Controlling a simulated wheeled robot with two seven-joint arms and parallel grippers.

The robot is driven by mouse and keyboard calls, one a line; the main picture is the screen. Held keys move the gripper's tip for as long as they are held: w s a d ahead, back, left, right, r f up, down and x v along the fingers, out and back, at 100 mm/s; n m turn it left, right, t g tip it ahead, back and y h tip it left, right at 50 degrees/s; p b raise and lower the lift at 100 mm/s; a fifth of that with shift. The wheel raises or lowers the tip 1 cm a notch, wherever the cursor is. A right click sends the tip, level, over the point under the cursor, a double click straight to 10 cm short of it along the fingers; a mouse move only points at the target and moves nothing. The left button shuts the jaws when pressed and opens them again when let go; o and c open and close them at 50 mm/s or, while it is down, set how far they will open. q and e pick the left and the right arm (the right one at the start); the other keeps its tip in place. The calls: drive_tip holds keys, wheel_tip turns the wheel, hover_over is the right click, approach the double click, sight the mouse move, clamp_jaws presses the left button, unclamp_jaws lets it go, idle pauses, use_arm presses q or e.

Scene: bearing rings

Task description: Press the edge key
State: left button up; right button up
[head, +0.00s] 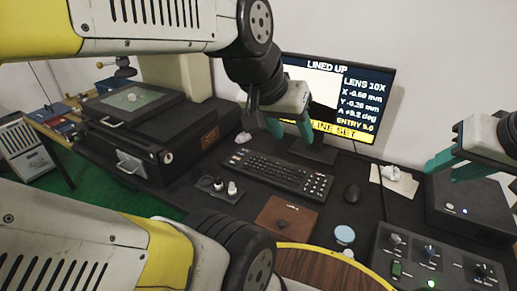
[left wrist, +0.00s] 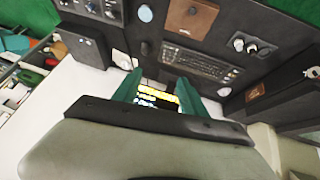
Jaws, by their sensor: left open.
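The keyboard (head: 278,174) lies on the dark desk; it also shows in the left wrist view (left wrist: 200,65). I cannot read a label marking an edge key on it. The monitor (head: 378,83) behind it reads "LINED UP", "LENS 10X", X, Y and A values, and a yellow bar ending in "LINE SET". My left gripper (head: 290,127) is open and empty above the keyboard, in front of the monitor, covering part of the screen. Its green fingers (left wrist: 157,92) stand apart in the left wrist view. My right gripper (head: 455,166) is at the right, above the black box.
A control panel (head: 412,256) with knobs and lit keys stands at front right. A black stage machine (head: 160,140) fills the left.

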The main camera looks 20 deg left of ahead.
idle(0.4)
use_arm(q)
clamp_jaws()
idle(1.6)
